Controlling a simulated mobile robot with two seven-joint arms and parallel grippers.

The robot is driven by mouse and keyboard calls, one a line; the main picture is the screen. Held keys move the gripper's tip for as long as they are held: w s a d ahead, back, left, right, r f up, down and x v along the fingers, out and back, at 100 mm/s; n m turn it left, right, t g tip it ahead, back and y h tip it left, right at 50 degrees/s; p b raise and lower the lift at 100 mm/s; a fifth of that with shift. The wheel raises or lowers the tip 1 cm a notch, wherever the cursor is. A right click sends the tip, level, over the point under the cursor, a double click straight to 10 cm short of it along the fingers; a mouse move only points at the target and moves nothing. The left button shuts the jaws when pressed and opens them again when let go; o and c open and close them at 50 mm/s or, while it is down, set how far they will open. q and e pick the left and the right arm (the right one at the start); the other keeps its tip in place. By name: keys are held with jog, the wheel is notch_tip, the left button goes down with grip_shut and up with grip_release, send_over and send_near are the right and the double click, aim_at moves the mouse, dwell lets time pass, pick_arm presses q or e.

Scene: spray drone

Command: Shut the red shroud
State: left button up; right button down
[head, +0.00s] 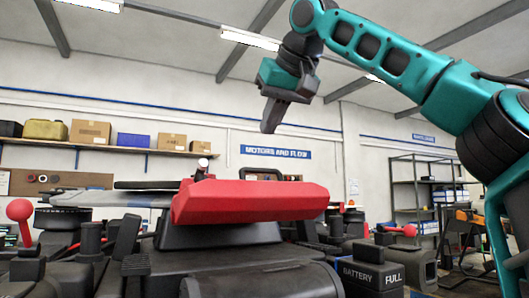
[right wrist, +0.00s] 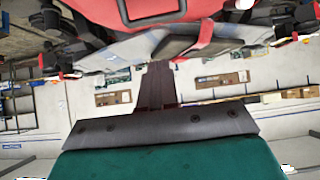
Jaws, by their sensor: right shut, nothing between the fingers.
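The red shroud (head: 250,202) sits above the dark body of the spray drone (head: 225,234) in the middle of the head view. Its top is roughly level there, and I cannot tell whether its edge is seated or raised. In the right wrist view, a red panel that looks like the shroud (right wrist: 150,10) shows at the top edge, partly cut off. My right gripper (head: 269,128) is shut and empty, pointing down in the air above the shroud and apart from it. Its closed fingers (right wrist: 158,75) show in the right wrist view. My left gripper is not in view.
Drone arms and motors crowd both sides, with a red ball-ended lever (head: 19,210) at the left. A battery block (head: 370,275) is at the front right. A wall shelf (head: 110,147) holds boxes far behind.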

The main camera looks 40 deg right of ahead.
jog(key=f, duration=0.1)
jog(key=w+f, duration=0.2)
jog(key=shift+w+d+f, duration=0.15)
jog(key=shift+d+f, duration=0.1)
jog(key=shift+d, duration=0.1)
jog(key=shift+f, duration=0.95)
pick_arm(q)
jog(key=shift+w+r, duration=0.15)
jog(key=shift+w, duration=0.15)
pick_arm(e)
jog(key=shift+f, duration=0.15)
jog(key=shift+d, duration=0.1)
